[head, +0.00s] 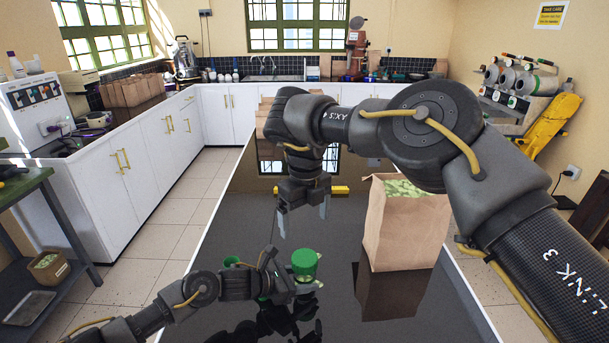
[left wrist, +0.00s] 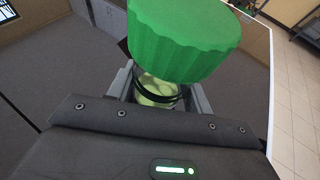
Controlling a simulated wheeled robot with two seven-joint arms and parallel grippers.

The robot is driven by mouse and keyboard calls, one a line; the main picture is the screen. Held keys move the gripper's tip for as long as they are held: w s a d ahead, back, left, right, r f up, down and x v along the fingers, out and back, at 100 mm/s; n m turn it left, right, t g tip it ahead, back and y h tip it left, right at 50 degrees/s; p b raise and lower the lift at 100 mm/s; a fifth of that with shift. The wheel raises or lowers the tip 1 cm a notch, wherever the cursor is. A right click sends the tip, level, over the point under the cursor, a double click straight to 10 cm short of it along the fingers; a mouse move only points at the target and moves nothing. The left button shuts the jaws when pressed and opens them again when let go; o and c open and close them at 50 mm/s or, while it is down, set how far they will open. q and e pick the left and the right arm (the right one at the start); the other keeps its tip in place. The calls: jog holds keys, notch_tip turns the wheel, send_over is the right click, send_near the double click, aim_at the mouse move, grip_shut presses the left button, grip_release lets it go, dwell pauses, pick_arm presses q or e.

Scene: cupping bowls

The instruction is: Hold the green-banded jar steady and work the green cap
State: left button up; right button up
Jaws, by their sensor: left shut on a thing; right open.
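The green cap (head: 305,259) sits on top of the jar (head: 306,280) on the dark glossy table (head: 370,318). My left gripper (head: 304,288) is shut around the jar below the cap. In the left wrist view, the ribbed green cap (left wrist: 185,38) looms large, and the clear jar (left wrist: 158,96) with pale green contents and a dark-looking band shows between the fingers. Whether the cap is loose or tight cannot be told. My right gripper (head: 303,214) is open and empty, pointing down above and behind the cap, apart from it.
An open paper bag (head: 405,228) of pale green beans stands right of the jar. Another green item (head: 232,261) shows behind my left arm, partly hidden. More brown bags are at the table's far end, partly behind my right arm. The table's front right is clear.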

pick_arm(q)
jog(key=shift+f, duration=0.15)
jog(key=o, duration=1.4)
jog(key=v, duration=1.2)
jog(key=shift+w, duration=0.1)
jog(key=shift+a, duration=0.1)
